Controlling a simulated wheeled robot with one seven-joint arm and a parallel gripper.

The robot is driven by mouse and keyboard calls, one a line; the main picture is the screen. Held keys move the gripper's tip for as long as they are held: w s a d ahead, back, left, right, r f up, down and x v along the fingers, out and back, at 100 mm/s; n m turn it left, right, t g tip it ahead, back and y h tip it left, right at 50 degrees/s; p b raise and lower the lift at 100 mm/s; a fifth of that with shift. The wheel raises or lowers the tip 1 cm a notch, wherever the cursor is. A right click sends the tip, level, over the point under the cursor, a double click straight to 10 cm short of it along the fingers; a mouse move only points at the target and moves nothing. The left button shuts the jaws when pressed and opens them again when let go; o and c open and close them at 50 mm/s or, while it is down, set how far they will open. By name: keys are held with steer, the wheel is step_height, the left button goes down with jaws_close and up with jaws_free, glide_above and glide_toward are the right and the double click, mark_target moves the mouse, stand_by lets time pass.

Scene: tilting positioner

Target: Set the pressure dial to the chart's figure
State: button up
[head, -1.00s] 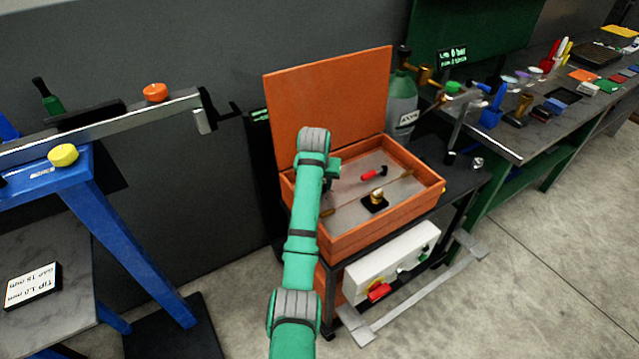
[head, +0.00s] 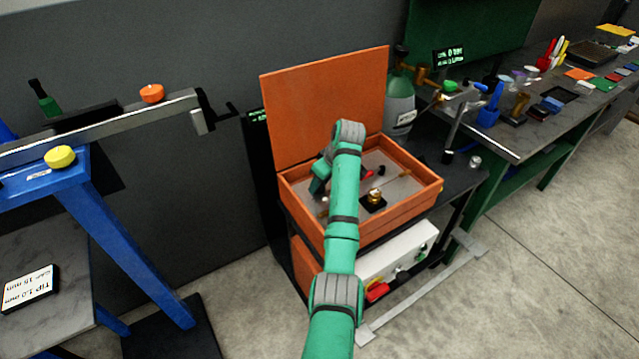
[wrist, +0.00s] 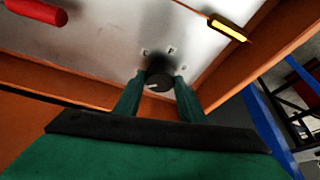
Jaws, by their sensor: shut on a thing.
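In the wrist view, my gripper (wrist: 158,92) is shut on a round black knob (wrist: 159,80) with a pale pointer line. The knob sits on the grey panel (wrist: 110,42), with small pale marks around it. I take it for the pressure dial; the marks are too small to read. In the head view, my gripper (head: 321,184) reaches down into the left part of the open orange box (head: 400,218), and the knob is hidden there. No chart is clearly identifiable; a card (head: 28,288) at far left has text about tip and gap.
The orange lid (head: 325,105) stands upright behind the box. Inside are a red-handled item (wrist: 38,12), a yellow-handled item (wrist: 228,27) and a brass fitting (head: 375,196). A grey-green cylinder (head: 399,105) stands behind right, near a small lit display (head: 448,55).

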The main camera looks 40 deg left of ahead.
steer(key=n, duration=0.2)
steer(key=n+g, duration=0.2)
steer(key=n, duration=0.1)
steer(key=shift+w+r+n, duration=0.15)
steer(key=shift+w+n, duration=0.1)
steer(key=shift+n, duration=0.05)
steer(key=shift+a+n+g+h, duration=0.15)
steer(key=shift+n+g+h, duration=0.45)
steer(key=shift+n, duration=1.3)
steer(key=shift+n+g, duration=0.3)
steer(key=shift+n, duration=0.1)
steer(key=o, duration=1)
steer(key=shift+o, duration=0.2)
steer(key=v, duration=1)
steer(key=shift+r, duration=0.3)
